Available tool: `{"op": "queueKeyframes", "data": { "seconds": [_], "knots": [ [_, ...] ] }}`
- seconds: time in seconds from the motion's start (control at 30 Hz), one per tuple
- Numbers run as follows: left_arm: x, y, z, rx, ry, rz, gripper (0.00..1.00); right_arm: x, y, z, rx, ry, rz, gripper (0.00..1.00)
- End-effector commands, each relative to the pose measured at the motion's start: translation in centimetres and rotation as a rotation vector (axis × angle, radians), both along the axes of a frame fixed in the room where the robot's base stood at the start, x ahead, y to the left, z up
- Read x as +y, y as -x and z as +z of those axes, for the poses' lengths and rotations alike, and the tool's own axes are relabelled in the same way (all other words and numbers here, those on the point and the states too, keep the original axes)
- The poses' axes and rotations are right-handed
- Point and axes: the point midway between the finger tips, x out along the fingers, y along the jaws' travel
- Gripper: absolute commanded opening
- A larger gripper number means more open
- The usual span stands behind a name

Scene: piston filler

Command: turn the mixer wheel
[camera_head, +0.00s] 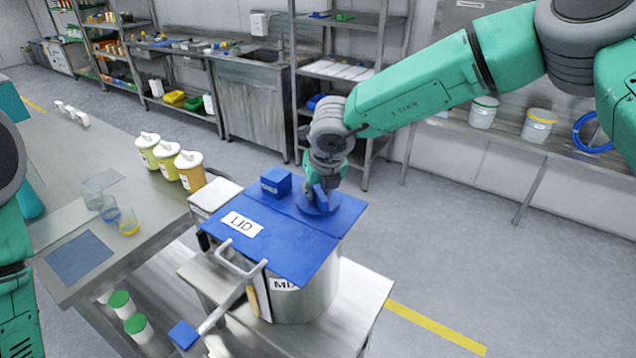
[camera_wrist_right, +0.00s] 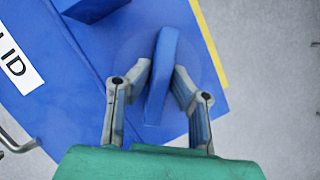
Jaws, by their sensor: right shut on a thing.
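The blue mixer wheel (camera_head: 318,203) is a round disc with a raised bar across it, on the far right part of the blue lid (camera_head: 290,240) of the steel mixer (camera_head: 318,295). My right gripper (camera_head: 322,182) reaches down to the wheel from above. In the right wrist view its two fingers (camera_wrist_right: 160,92) are shut on the wheel's raised bar (camera_wrist_right: 162,70), one on each side. The disc shows faintly around the bar. My left arm shows at the left edge of the head view, but its gripper is out of view.
A blue block (camera_head: 276,182) stands on the lid beside the wheel. A metal handle (camera_head: 238,262) and a lever with a blue end (camera_head: 185,335) project at the mixer's front left. Several white-lidded jars (camera_head: 190,170) and beakers (camera_head: 110,212) stand on the left table. Floor at right is clear.

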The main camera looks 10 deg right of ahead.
Motion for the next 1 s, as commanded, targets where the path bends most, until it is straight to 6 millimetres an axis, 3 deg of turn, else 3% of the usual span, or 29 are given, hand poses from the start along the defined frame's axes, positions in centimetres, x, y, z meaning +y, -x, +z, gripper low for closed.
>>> {"op": "queueKeyframes", "data": {
  "seconds": [0.03,0.5,1.0],
  "knots": [
    [0.00,0.00,0.58,0.000,0.000,0.000,0.40,-0.17,-0.48,0.72,-0.012,-0.005,0.041,0.00],
    [0.00,0.00,1.15,0.000,0.000,0.000,0.40,-0.16,-0.59,0.51,-0.016,-0.004,0.449,0.00],
    [0.00,0.01,1.15,0.000,0.000,0.000,0.40,-0.12,-0.59,0.56,-0.018,0.001,0.658,0.00]
  ]
}}
